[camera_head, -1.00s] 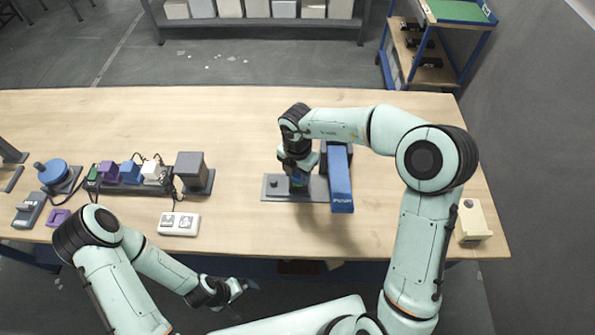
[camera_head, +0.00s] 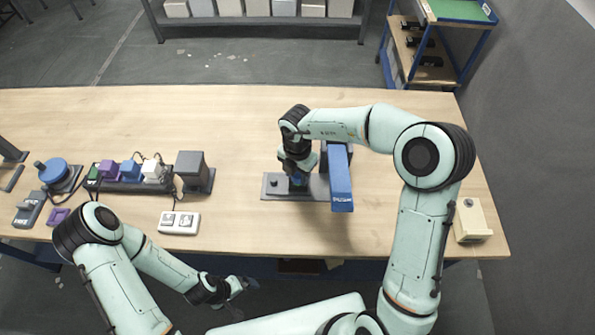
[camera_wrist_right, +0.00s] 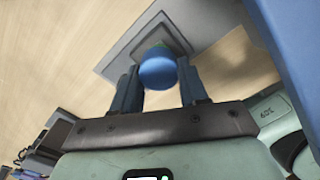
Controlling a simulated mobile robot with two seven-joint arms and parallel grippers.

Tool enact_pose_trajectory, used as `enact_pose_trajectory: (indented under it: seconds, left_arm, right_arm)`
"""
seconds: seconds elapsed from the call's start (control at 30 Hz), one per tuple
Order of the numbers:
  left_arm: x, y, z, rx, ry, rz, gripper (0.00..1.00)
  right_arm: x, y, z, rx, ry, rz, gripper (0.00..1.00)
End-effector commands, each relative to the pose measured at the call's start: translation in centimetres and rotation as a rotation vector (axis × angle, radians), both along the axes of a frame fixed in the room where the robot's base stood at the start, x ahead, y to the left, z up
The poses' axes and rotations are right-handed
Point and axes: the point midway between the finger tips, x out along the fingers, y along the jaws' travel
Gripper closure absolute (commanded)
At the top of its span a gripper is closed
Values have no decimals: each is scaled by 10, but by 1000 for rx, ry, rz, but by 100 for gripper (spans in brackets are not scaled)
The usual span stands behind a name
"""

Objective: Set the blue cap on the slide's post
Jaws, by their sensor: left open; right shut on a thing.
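The blue cap (camera_wrist_right: 158,70) is between the fingers of my right gripper (camera_wrist_right: 160,85) in the right wrist view. That gripper is shut on it. In the head view the right gripper (camera_head: 298,176) is low over the grey base plate (camera_head: 316,190) of the slide, and a bit of the blue cap (camera_head: 298,183) shows below it. The plate (camera_wrist_right: 197,18) also shows behind the cap in the wrist view, with a sliver of green at the cap's edge. The post is hidden; I cannot tell whether the cap touches it. My left gripper (camera_head: 240,286) is open and empty before the table's front edge.
A blue upright block (camera_head: 341,180) stands close to the right of my right gripper. A dark box (camera_head: 192,171), a white switch unit (camera_head: 179,223) and a row of coloured plugs (camera_head: 130,173) are left. A cream box (camera_head: 470,221) is far right. The table's middle is bare.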

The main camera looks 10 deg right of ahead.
Motion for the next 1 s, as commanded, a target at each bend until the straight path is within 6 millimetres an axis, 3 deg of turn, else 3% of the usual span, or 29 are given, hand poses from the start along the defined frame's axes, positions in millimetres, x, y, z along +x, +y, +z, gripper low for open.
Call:
enact_pose_trajectory:
  seconds: [0.87, 0.9, 0.97, 1.0]
  left_arm:
    - [0, 0, 0, 0, 0, 0, 0]
    - [0, 0, 0, 0, 0, 0, 0]
    - [0, 0, 0, 0, 0, 0, 0]
    - [0, 0, 0, 0, 0, 0, 0]
  right_arm:
    - [0, 0, -4, 0, 0, 0, 86]
    - [0, 0, -4, 0, 0, 0, 50]
    - [0, 0, -4, 0, 0, 0, 31]
    - [0, 0, -4, 0, 0, 0, 27]
